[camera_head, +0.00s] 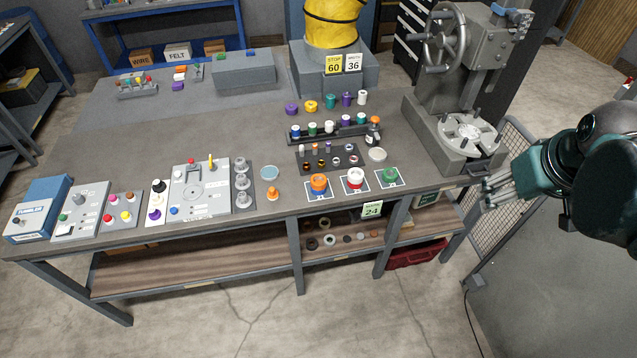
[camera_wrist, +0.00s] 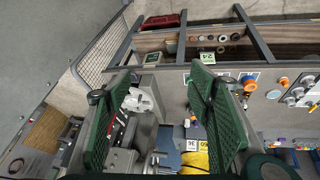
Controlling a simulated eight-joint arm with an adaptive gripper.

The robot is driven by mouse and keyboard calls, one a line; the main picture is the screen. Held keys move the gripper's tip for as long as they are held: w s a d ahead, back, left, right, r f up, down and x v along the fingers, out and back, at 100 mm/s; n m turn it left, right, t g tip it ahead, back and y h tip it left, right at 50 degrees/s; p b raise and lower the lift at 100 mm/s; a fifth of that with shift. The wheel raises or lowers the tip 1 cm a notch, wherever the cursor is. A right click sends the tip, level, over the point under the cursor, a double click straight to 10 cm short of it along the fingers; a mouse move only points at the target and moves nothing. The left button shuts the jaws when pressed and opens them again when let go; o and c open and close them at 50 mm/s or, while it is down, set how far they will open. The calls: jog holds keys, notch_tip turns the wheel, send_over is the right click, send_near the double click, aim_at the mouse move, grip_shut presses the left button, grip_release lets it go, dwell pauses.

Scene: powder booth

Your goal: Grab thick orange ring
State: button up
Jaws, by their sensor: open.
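A thick orange ring (camera_head: 319,180) sits on top of a blue piece on a white-bordered card near the bench's front edge, in the head view. My gripper (camera_head: 488,191) is open and empty, off the right end of the bench, well to the right of the ring. Its two green fingers stand wide apart in the wrist view (camera_wrist: 160,82), with nothing held between them.
A red-and-white stack (camera_head: 355,179) and a green ring (camera_head: 390,176) stand right of the orange ring. A small orange-topped piece (camera_head: 273,194) is to its left. A dark rack (camera_head: 328,157) lies behind. A grey press (camera_head: 462,100) stands at the bench's right end, near my arm.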

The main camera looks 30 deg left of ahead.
jog(key=w+a+f+n+g, duration=0.15)
jog(key=w+a+n, duration=0.45)
jog(key=a, duration=0.7)
jog(key=n+g+h, duration=0.1)
jog(key=n+g, duration=0.2)
jog(key=n, duration=0.8)
send_over(319, 183)
notch_tip(319, 183, down, 25)
jog(key=shift+w+a+r, duration=0.1)
jog(key=shift+a, duration=0.05)
jog(key=shift+f, duration=1.3)
jog(key=shift+f, duration=0.1)
jog(key=shift+s+f+p, duration=0.2)
jog(key=shift+f+p, duration=0.4)
jog(key=shift+f, duration=1.9)
